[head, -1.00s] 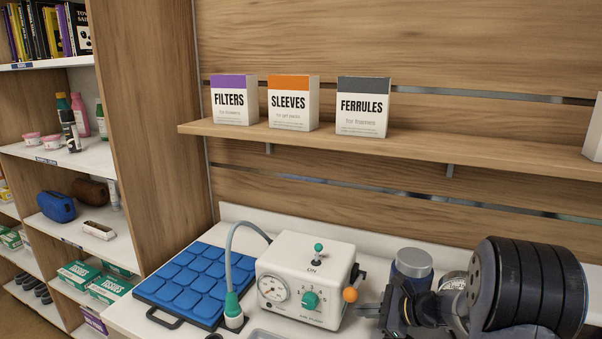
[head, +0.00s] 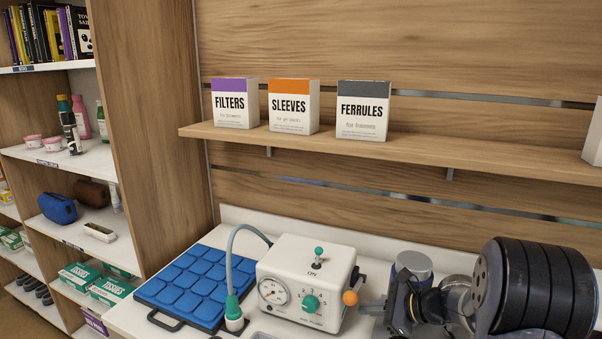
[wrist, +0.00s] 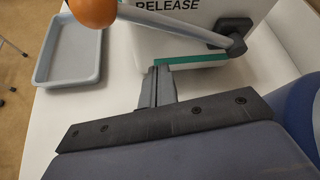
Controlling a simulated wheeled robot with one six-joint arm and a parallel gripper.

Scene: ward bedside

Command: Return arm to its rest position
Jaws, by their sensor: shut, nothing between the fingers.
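My arm reaches in from the right of the head view, low over the white bedside top (head: 240,215). My gripper (head: 371,308) points left, close to the right side of the white pump box (head: 300,255). In the wrist view my gripper's fingers (wrist: 157,88) are together with nothing between them. Their tips are near the lower edge of the box, which carries the word RELEASE (wrist: 170,4). An orange ball knob (head: 350,298) on a lever sticks out of the box's right side; the knob also shows in the wrist view (wrist: 93,11).
A blue padded mat (head: 185,285) lies left of the pump, with a grey hose (head: 230,262) between. A grey-lidded jar (head: 412,264) stands behind my arm. A grey tray (wrist: 70,50) shows in the wrist view. A wooden shelf (head: 400,155) with several boxes runs above.

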